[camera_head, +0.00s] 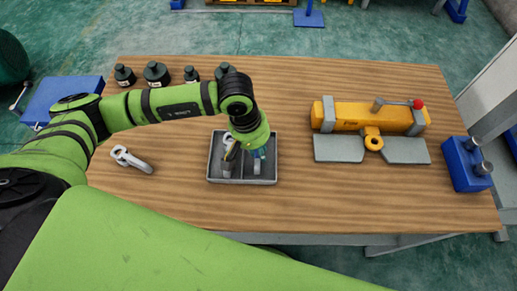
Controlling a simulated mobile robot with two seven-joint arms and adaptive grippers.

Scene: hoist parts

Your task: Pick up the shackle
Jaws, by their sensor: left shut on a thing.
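A small dark grey tray (211,174) with a divider stands on the wooden table, left of the middle. My left gripper (245,160) reaches down into the tray from above. It is shut on a grey metal piece in the tray, which looks like the shackle (228,141). The gripper hides much of this piece, so its full shape and whether it touches the tray floor cannot be told. A light grey hook-like part (131,160) lies on the table to the left of the tray, apart from it. My right gripper is not in view.
A yellow hoist assembly (368,118) with grey plates lies to the right. A blue block with metal pins (466,164) stands at the right edge. The table (310,205) is clear in front.

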